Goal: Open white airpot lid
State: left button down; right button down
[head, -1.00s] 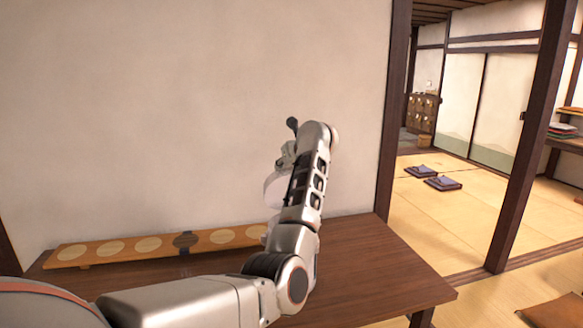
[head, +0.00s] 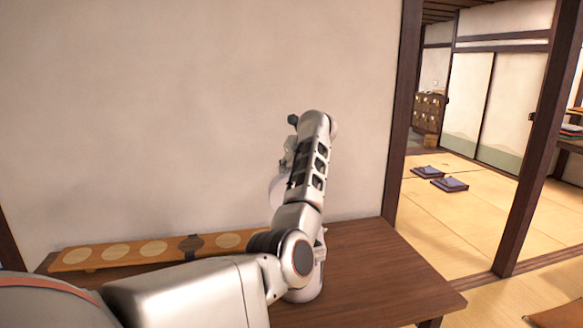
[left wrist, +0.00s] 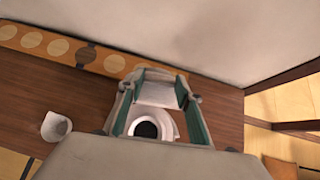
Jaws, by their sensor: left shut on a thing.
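In the left wrist view my left gripper (left wrist: 160,84) is shut on a pale piece, which appears to be the lid of the white airpot (left wrist: 170,124). The airpot shows just below as a white ring around a dark round opening. In the head view my left forearm covers most of the airpot; a rounded white part (head: 278,188) shows left of my wrist, and a white rounded base (head: 307,292) shows behind my elbow on the table. My fingertips are hidden in the head view. How far the lid is tilted I cannot tell. My right gripper is not in view.
The brown wooden table (head: 380,275) is bare at the right. A long wooden board with pale discs (head: 110,255) lies along the wall. A small white cup-like thing (left wrist: 55,126) stands on the table in the left wrist view. A dark post (head: 402,110) ends the wall.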

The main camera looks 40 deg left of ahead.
pick_arm(q)
jog(key=shift+d+f, duration=0.2)
jog(key=shift+f, duration=0.15)
jog(key=c, duration=1.4)
grip_release()
jog(key=shift+a+r, duration=0.1)
jog(key=shift+r, duration=0.15)
notch_tip(320, 180, up, 10)
jog(key=shift+f, duration=0.15)
jog(key=shift+a, duration=0.1)
